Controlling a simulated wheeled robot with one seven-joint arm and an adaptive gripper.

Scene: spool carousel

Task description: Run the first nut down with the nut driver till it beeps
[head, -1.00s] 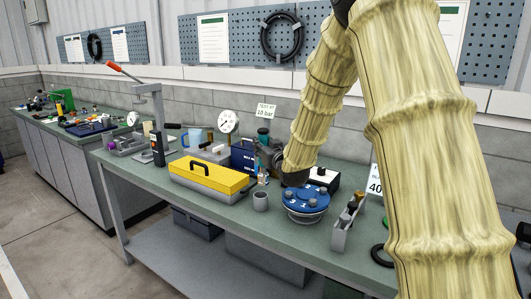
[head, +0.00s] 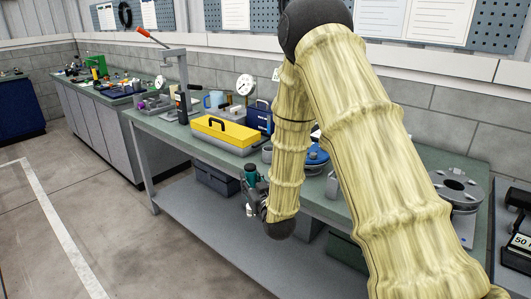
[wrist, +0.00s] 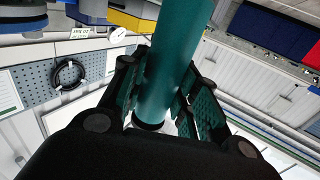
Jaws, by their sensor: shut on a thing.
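My gripper (head: 252,188) is shut on the teal nut driver (head: 250,172), which it holds upright in front of the bench's front edge. In the wrist view the driver is a thick teal cylinder (wrist: 172,65) between my fingers (wrist: 160,110). The driver's lower end looks pale in the head view and is small there. The blue round flange cover (head: 316,158) is on the bench to the right of my gripper. My arm hides much of it, and its nuts cannot be made out.
A grey flanged part (head: 458,190) stands at the right. The floor (head: 110,215) at left is clear.

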